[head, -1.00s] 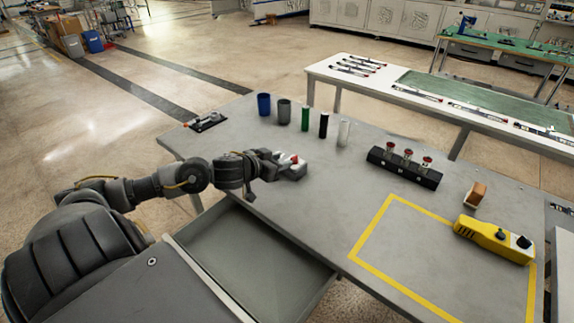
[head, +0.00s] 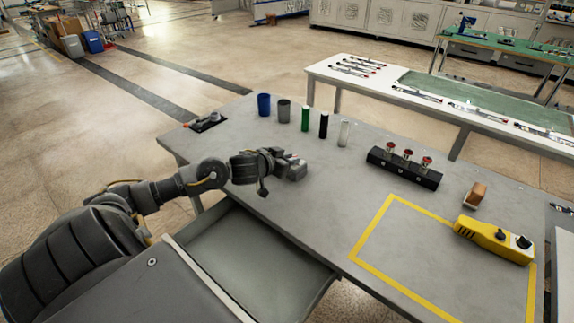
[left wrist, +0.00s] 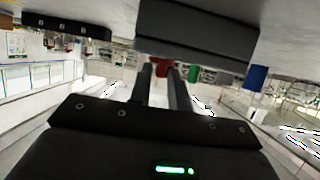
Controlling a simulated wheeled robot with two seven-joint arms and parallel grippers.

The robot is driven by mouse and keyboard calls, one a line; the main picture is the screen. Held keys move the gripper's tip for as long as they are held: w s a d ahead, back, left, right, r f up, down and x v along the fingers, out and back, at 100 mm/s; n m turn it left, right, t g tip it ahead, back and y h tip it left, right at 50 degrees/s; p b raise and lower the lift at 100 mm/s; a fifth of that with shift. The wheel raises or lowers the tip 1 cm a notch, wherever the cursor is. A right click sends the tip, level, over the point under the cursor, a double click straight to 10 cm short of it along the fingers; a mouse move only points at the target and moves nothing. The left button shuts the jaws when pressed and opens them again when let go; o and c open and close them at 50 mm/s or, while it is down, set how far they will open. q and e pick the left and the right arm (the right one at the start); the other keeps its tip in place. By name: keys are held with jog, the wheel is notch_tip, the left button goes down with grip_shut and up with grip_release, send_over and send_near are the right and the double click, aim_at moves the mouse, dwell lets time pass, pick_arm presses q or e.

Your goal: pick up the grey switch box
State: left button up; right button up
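The grey switch box (head: 298,172) lies on the grey table near its left front edge, partly hidden by my left gripper (head: 284,162). In the left wrist view, which is upside down, the box (left wrist: 200,35) is a dark block at the top with a red button (left wrist: 180,68) on it. My left gripper (left wrist: 160,68) shows there with two dark fingers apart, their tips at the box's button side. The red button shows between and beside the fingertips. I cannot tell whether they touch it. My right gripper is not in view.
Behind the box stand a blue cup (head: 264,104), a grey cup (head: 284,111) and several slim cylinders. A black block with red knobs (head: 404,170), a brown-topped piece (head: 475,195) and a yellow pendant (head: 494,240) are to the right. An open drawer (head: 255,255) is in front.

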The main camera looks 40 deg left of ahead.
pick_arm(q)
grip_shut()
